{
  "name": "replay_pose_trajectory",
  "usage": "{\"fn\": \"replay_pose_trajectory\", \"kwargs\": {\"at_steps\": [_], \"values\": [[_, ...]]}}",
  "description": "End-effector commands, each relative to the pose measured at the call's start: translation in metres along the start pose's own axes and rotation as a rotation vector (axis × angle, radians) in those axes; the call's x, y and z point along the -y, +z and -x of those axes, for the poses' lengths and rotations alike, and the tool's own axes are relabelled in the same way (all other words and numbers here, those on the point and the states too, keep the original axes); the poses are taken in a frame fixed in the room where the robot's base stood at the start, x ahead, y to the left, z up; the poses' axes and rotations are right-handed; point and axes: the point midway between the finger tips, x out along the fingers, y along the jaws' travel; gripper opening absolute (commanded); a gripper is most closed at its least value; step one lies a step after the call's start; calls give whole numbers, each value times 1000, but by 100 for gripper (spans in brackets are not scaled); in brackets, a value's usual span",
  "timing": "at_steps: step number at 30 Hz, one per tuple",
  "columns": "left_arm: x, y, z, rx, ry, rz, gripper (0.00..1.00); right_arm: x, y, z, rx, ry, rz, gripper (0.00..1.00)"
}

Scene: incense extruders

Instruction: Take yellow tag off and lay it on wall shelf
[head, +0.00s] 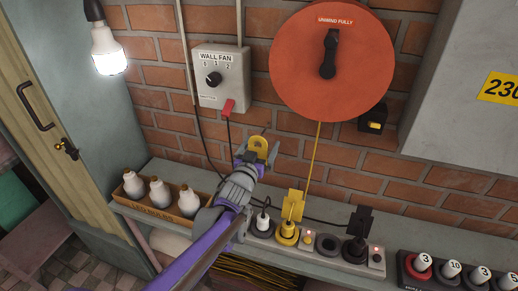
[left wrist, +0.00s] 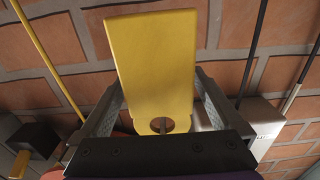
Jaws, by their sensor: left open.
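The yellow tag (head: 258,145) is a flat plate with a round hole, in front of the brick wall below the wall fan box. In the left wrist view the tag (left wrist: 155,60) fills the middle, its hole low in the picture with a small grey peg-like part showing in it. My left gripper (head: 252,160) is open, with the tag between its fingers (left wrist: 155,100). I cannot tell whether the fingers touch it. The grey wall shelf (head: 175,170) runs along the wall below. My right gripper is not in view.

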Motion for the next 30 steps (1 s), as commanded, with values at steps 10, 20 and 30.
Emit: {"fn": "replay_pose_trajectory", "kwargs": {"at_steps": [10,20,30], "values": [[0,0,0,0,0,0,73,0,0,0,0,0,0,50],[0,0,0,0,0,0,20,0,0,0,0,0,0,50],[0,-4,0,0,0,0,20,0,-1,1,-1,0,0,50]]}}
